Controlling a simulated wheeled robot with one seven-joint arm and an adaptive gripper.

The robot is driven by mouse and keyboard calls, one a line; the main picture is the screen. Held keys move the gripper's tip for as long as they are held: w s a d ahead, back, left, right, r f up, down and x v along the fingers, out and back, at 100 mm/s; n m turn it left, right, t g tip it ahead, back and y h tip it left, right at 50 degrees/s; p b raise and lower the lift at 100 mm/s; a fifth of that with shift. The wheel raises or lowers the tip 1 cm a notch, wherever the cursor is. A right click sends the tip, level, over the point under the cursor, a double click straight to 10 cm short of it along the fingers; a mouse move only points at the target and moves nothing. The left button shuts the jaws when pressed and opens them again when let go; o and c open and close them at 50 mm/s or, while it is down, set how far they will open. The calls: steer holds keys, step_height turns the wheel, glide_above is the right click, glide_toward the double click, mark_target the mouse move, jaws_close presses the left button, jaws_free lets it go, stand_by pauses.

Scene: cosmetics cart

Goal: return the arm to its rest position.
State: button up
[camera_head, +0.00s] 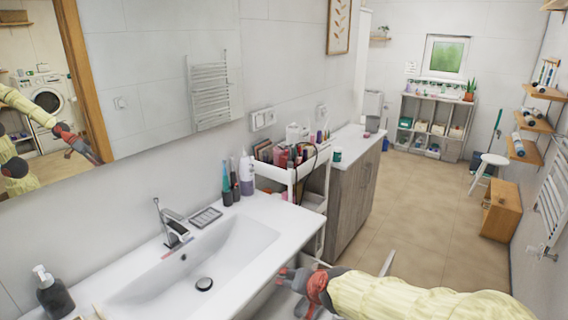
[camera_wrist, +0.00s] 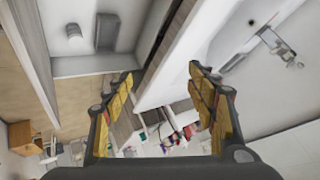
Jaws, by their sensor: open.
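My gripper (camera_head: 292,282) is at the lower middle of the head view, low beside the front edge of the washbasin counter. My arm reaches it from the lower right in a pale yellow sleeve. In the wrist view my gripper (camera_wrist: 160,76) shows two yellow-padded fingers spread wide apart, with nothing between them.
The white washbasin (camera_head: 225,258) lies left of my gripper. A white cart (camera_head: 300,170) with cosmetics stands beyond it, next to a wooden cabinet (camera_head: 352,190). A grey open compartment (camera_wrist: 95,66) holds a white item. Floor (camera_head: 430,215) is clear further right.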

steer(key=s+d+r+n+g+h, duration=0.1)
steer(key=s+d+r, duration=0.1)
steer(key=s+d, duration=0.3)
steer(key=s+d+r+n+h, duration=0.1)
steer(key=s+d+r, duration=0.2)
steer(key=s, duration=0.9)
steer(key=s+d+r+n+g+h, duration=0.1)
steer(key=s+d+r, duration=0.1)
steer(key=s+d, duration=0.5)
steer(key=shift+s+d+r+g, duration=0.2)
steer(key=shift+s+g, duration=0.1)
steer(key=shift+s, duration=0.45)
steer(key=shift+c, duration=0.4)
